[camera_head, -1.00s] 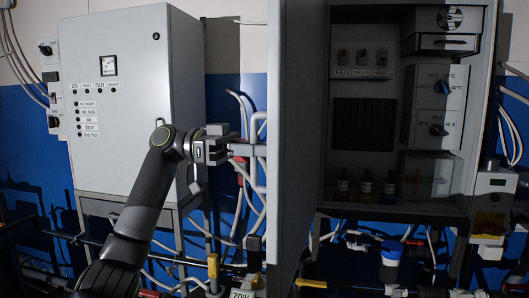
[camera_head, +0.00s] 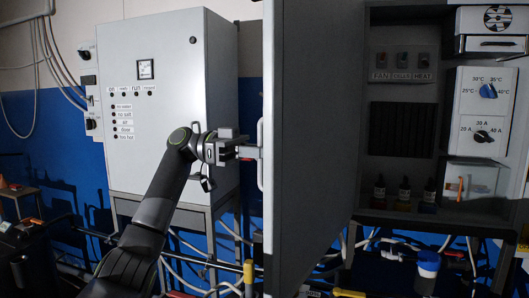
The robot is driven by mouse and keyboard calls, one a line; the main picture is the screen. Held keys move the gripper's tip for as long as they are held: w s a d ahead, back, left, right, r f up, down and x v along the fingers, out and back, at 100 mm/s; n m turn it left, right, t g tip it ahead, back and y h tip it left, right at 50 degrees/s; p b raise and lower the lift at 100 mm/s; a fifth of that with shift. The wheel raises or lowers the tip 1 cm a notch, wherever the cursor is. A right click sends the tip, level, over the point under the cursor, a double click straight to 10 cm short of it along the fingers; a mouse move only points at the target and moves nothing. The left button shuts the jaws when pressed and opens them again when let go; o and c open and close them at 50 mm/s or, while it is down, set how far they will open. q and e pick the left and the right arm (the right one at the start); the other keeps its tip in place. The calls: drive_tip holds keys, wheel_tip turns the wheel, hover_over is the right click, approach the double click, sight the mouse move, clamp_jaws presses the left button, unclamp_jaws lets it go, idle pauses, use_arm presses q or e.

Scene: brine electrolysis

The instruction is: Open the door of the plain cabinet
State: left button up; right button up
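The plain cabinet (camera_head: 446,207) stands on the right with its grey door (camera_head: 320,130) swung open toward me, so the inside shows. The door's pale vertical handle (camera_head: 261,150) is on the door's left edge. My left gripper (camera_head: 250,152) reaches in from the left and appears closed around this handle at mid height. The fingertips are small and partly hidden at the handle. My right gripper is out of view.
Inside are switches, dials (camera_head: 488,90), a dark panel (camera_head: 402,129) and several small bottles (camera_head: 404,194). A closed grey cabinet (camera_head: 165,50) with labelled lights stands left, close behind my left arm. Pipes and cables run below.

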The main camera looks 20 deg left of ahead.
use_arm(q)
drive_tip(key=shift+o, duration=0.5)
drive_tip(key=shift+s+a, duration=0.1)
drive_tip(key=shift+s, duration=0.05)
drive_tip(key=shift+a, duration=0.25)
drive_tip(key=a+p, duration=0.7)
drive_tip(key=a, duration=1)
